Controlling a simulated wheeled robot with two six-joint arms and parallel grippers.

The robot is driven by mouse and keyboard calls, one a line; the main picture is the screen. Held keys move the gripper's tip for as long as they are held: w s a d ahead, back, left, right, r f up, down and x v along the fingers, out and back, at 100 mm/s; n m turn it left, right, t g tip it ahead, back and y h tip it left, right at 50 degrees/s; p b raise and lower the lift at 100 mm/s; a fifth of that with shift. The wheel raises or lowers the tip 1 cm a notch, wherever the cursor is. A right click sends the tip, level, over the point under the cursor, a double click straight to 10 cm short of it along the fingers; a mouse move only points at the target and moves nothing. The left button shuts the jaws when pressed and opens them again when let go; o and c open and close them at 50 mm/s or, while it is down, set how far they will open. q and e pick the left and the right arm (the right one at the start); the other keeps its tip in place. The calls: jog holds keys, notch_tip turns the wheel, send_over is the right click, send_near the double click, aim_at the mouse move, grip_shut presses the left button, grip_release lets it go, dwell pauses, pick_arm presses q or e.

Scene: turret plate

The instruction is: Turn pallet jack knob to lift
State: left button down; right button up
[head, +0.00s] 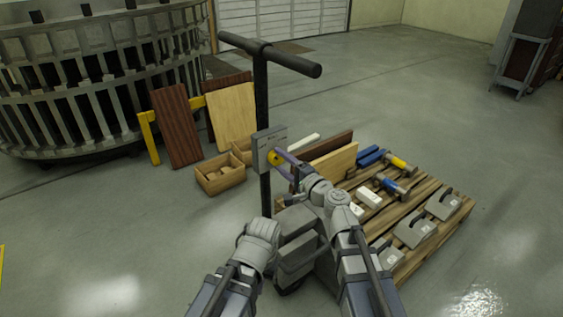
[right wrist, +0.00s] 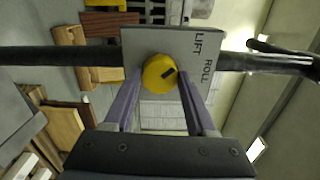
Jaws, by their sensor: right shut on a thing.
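The yellow round knob (head: 274,157) sits on the grey control plate (head: 268,143) of the pallet jack, partway up its black post. In the right wrist view the knob (right wrist: 158,73) has a dark mark pointing right and slightly up. The plate (right wrist: 140,40) there carries the words LIFT and ROLL to the right of the knob. My right gripper (head: 279,160) is shut on the knob, its two purple fingers at either side of it. My left arm's wrist shows at the bottom of the head view; its gripper fingers cannot be seen.
The jack's black T-handle (head: 270,55) rises above the plate. A wooden pallet (head: 455,210) bears hammers, grey blocks and boards at the right. Wooden boxes (head: 220,174) and leaning boards (head: 175,125) stand at the left, by a large slatted ring (head: 90,80).

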jog(key=shift+n, duration=1)
jog(key=o, duration=1.4)
jog(key=shift+c, duration=0.2)
jog(key=shift+s, duration=0.1)
